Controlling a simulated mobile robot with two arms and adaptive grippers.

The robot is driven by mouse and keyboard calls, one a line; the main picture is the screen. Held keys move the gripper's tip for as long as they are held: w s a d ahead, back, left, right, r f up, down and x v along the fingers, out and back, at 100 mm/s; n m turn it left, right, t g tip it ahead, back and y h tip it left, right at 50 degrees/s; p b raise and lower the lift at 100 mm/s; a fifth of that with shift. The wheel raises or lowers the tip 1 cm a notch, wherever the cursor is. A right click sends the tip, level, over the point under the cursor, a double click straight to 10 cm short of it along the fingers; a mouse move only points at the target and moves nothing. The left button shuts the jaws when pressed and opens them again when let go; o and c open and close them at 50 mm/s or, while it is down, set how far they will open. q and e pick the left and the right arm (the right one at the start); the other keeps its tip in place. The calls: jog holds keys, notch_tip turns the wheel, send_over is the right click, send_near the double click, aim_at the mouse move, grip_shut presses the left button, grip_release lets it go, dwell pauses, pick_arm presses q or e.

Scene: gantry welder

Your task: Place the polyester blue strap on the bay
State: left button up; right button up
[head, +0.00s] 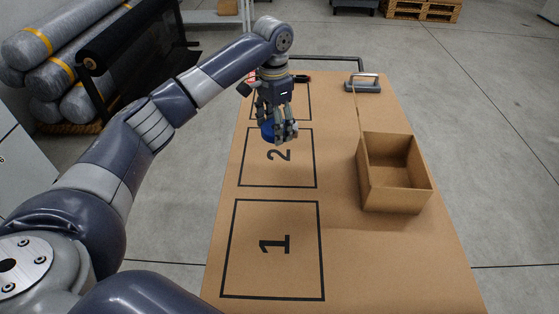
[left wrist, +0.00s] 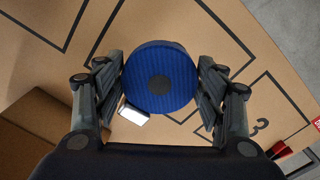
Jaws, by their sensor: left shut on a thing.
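The polyester blue strap is a round blue roll with a dark centre, between my left gripper's fingers in the left wrist view (left wrist: 160,78). In the head view only a blue part of the strap (head: 267,131) shows beside the fingers. My left gripper (head: 279,132) is shut on it, over the far part of the bay marked 2 (head: 250,172). I cannot tell how high above the table it is. The bay marked 1 (head: 272,275) is nearer and empty. The bay marked 3 is partly hidden by my arm in the head view; its number shows in the left wrist view (left wrist: 262,125). My right gripper is not in view.
An open cardboard box (head: 397,198) stands on the table's right side. A grey tool with a handle (head: 363,87) lies at the far right. A small white thing (left wrist: 133,115) and a red item (left wrist: 280,150) show in the left wrist view. Wrapped rolls (head: 45,40) are stacked at left.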

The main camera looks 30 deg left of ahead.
pick_arm(q)
send_over(275, 162)
notch_tip(275, 162, down, 4)
jog(key=shift+s+f+p, duration=0.15)
jog(key=shift+f+p, duration=0.1)
jog(key=shift+p, duration=0.2)
jog(key=shift+f+p, duration=0.4)
jog(key=shift+f, duration=2.5)
jog(key=shift+f, duration=0.1)
jog(key=o, duration=1.2)
jog(key=shift+c, duration=0.2)
notch_tip(275, 162, up, 12)
jog(key=shift+r+b, duration=0.15)
jog(key=shift+b, duration=0.6)
